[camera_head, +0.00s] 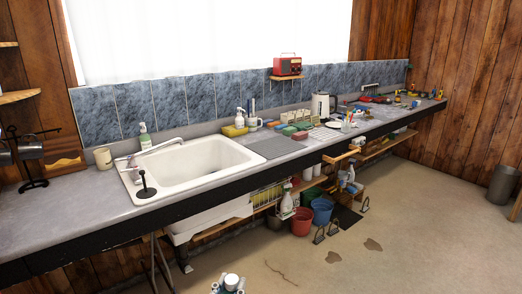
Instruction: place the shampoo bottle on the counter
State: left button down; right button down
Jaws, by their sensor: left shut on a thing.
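My left gripper (228,287) is at the bottom edge, low over the floor and in front of the counter. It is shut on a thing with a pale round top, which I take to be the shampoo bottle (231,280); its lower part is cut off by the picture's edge. The long grey counter (70,205) runs along the wall, apart from my gripper. My right gripper is not in view.
A white sink (190,168) is set in the counter, with a green-labelled pump bottle (144,138) behind it. The counter left of the sink has bare room. Buckets (321,211) stand below.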

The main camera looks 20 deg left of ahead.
aim_at(67, 200)
jog(key=i+j+u, duration=0.15)
jog(key=i+u, duration=0.55)
jog(key=u, duration=0.15)
jog(key=i+u, duration=0.4)
jog(key=k+l, duration=0.05)
